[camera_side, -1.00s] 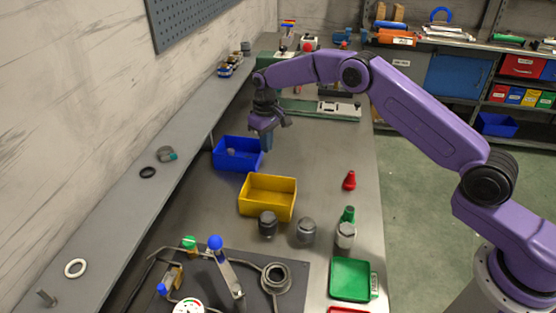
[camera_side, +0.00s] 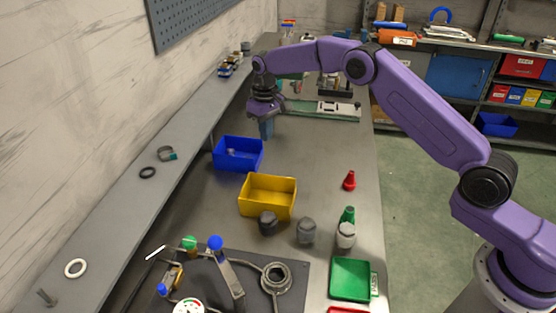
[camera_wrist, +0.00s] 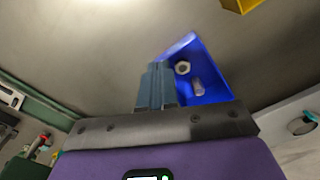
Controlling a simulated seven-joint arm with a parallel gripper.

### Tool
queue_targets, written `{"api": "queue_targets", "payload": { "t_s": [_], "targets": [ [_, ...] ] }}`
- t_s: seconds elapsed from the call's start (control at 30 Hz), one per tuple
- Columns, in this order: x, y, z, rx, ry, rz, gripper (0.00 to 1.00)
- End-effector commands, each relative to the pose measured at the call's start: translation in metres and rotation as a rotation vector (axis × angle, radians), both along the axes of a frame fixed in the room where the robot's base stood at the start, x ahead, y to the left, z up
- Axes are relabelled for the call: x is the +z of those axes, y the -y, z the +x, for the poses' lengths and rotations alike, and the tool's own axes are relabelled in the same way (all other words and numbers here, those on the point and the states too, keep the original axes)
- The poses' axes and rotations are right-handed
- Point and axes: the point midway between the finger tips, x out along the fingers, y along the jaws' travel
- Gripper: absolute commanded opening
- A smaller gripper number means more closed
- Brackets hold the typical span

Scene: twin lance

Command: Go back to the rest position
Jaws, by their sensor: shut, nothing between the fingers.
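My gripper (camera_side: 267,130) is shut and empty. In the side view it hangs pointing down above the far part of the bench, just behind and above the blue bin (camera_side: 238,154). In the wrist view the closed fingers (camera_wrist: 156,88) show as one block in front of the blue bin (camera_wrist: 214,60). A hex nut (camera_wrist: 183,68) and a small grey cylindrical part (camera_wrist: 197,87) lie in that bin. No separate marker of a rest position shows.
A yellow bin (camera_side: 267,197) stands nearer on the bench, with dark and grey capped parts (camera_side: 306,231) in front. A red cone (camera_side: 349,181) and a green tray (camera_side: 351,279) are at right. A fixture with blue knobs (camera_side: 215,243) stands in front. A wall shelf (camera_side: 120,215) runs along the left.

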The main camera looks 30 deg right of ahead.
Motion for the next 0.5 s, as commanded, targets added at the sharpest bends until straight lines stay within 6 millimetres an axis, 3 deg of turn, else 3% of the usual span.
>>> {"api": "queue_targets", "payload": {
  "t_s": [0.3, 0.5],
  "targets": [
    [0.005, -0.005, -0.005, 0.014, 0.002, 0.001, 0.00],
    [0.036, -0.029, -0.041, 0.104, 0.007, 0.003, 0.00]
  ]
}}
